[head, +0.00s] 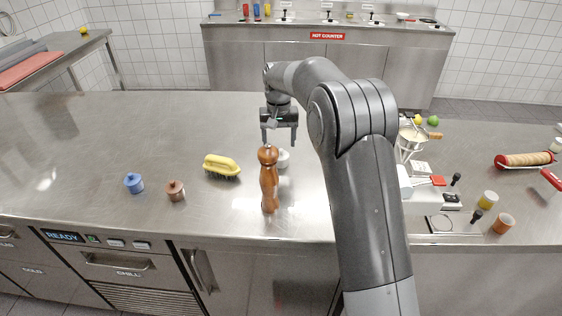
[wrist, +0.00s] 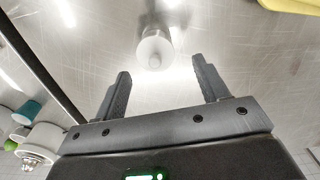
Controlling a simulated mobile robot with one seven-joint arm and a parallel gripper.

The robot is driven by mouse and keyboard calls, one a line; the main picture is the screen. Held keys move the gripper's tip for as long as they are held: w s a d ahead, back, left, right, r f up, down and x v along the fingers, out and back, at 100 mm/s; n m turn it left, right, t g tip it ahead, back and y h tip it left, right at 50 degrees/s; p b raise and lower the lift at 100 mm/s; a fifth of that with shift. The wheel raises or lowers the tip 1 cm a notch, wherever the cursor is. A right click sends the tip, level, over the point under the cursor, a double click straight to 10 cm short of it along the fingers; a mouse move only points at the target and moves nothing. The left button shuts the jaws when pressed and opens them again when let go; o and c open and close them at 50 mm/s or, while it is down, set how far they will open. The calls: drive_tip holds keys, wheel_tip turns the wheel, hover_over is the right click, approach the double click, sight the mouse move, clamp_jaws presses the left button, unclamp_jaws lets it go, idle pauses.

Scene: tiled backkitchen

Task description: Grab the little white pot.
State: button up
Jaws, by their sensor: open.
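The little white pot (head: 284,158) stands on the steel counter, partly hidden behind the tall wooden pepper mill (head: 269,182) in the head view. In the wrist view the pot (wrist: 155,48) is a pale round shape just beyond the fingertips, roughly midway between them. My gripper (head: 279,139) is open and points down above the counter near the pot. Its two fingers also show in the wrist view (wrist: 161,68), with nothing between them. I cannot tell the exact gap between fingers and pot.
A yellow brush (head: 222,165), a brown pot (head: 175,190) and a blue pot (head: 134,183) stand left of the mill. A strainer (head: 411,140), jars and a rolling pin (head: 524,160) lie right of my arm. The counter's far left is clear.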

sight(281, 154)
drive_tip(key=shift+d+f, duration=0.15)
drive_tip(key=shift+f, duration=1.45)
drive_tip(key=shift+d+f, duration=0.15)
drive_tip(key=shift+f, duration=1.4)
drive_tip(key=shift+c, duration=0.2)
drive_tip(key=shift+r, duration=0.1)
drive_tip(key=c, duration=1.3)
